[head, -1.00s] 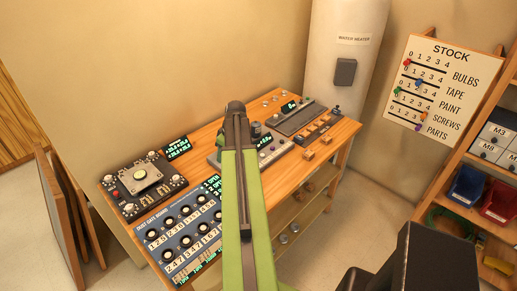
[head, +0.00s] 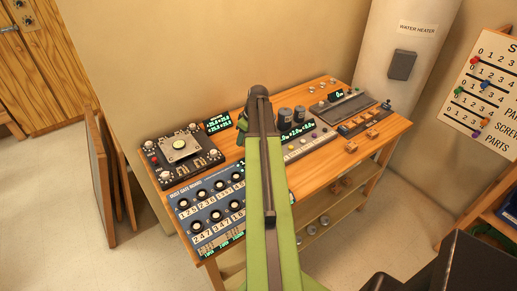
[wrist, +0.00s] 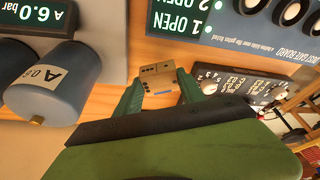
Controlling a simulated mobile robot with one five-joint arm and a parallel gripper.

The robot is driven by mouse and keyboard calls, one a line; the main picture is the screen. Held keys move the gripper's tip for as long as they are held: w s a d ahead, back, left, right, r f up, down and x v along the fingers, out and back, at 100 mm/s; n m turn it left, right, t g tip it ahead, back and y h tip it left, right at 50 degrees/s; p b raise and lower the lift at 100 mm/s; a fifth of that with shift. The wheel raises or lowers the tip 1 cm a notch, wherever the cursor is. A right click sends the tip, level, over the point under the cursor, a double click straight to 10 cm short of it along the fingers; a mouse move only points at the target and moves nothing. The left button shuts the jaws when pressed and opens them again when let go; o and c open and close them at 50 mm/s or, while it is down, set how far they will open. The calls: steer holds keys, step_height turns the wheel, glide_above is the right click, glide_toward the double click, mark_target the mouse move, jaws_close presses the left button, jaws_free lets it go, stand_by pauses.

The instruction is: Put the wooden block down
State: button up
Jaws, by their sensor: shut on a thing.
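The wooden block (wrist: 158,76) is a small pale tan piece with dark dots and marks on its face. It sits between the green fingers of my gripper (wrist: 160,86) in the wrist view, and the gripper is shut on it. The wooden bench (wrist: 105,97) shows behind it; I cannot tell how far the block is above the surface. In the head view my arm hides the block, and only a bit of a green finger (head: 242,126) shows over the bench (head: 318,174).
A dust gate board (head: 210,207) and a dark device with a plate (head: 181,150) fill the bench's left. Grey cylinders (head: 284,115) stand right of my arm. Small wooden blocks (head: 352,147) lie near the right front edge. A water heater (head: 410,35) stands behind right.

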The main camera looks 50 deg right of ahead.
mark_target(243, 154)
step_height(243, 154, down, 8)
steer(key=b, duration=0.5)
steer(key=shift+r+b, duration=0.15)
steer(key=shift+b, duration=0.25)
steer(key=shift+r, duration=0.25)
steer(key=shift+f, duration=0.2)
steer(key=o, duration=1.3)
steer(key=shift+r, duration=0.1)
steer(key=p+v, duration=1.2)
steer(key=shift+d+r, duration=0.1)
steer(key=shift+r, duration=0.05)
